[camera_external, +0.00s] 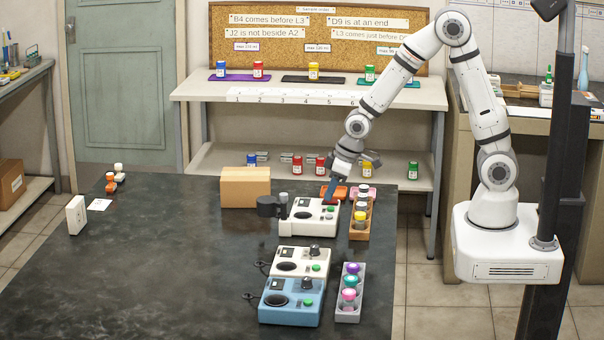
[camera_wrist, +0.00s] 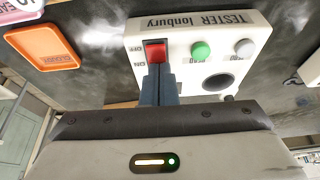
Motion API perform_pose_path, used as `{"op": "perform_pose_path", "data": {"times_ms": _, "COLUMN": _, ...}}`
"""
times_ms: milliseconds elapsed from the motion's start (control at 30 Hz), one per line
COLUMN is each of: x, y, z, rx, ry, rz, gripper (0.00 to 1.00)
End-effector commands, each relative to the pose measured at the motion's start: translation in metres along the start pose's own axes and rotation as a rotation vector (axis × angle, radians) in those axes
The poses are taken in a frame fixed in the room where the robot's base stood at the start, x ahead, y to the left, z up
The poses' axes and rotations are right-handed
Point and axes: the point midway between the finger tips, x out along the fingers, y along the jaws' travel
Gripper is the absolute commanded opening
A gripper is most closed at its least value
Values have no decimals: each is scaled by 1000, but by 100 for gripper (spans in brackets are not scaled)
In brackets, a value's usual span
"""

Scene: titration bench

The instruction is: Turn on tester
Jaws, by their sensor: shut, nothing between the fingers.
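The white tester (camera_external: 300,228) stands on the dark bench. In the wrist view the tester (camera_wrist: 230,30) appears upside down, lettered "TESTER Ionbury". Its red rocker switch (camera_wrist: 155,50) lies beside the OFF and ON marks, with a green button (camera_wrist: 201,51), a grey button (camera_wrist: 244,48) and a dark round well (camera_wrist: 218,83) to the right. My gripper (camera_wrist: 159,71) is shut and empty, its blue fingertips at the ON end of the switch. In the external view my gripper (camera_external: 329,200) is over the tester's back right. I cannot tell contact or which way the switch is tipped.
A wooden rack (camera_external: 358,233) with jars stands close right of the tester. An orange tray (camera_wrist: 42,46) is beside it. A cardboard box (camera_external: 245,187) is to the left. Another white device (camera_external: 300,262) and a blue one (camera_external: 290,302) stand in front. The left bench is mostly clear.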

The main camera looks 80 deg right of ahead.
Motion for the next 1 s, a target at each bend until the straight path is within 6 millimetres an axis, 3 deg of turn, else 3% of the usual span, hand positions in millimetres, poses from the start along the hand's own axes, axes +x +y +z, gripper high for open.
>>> {"op": "perform_pose_path", "data": {"times_ms": 1000, "x": 1, "y": 0, "z": 21, "rx": 0, "ry": -47, "rz": -1, "gripper": 0}}
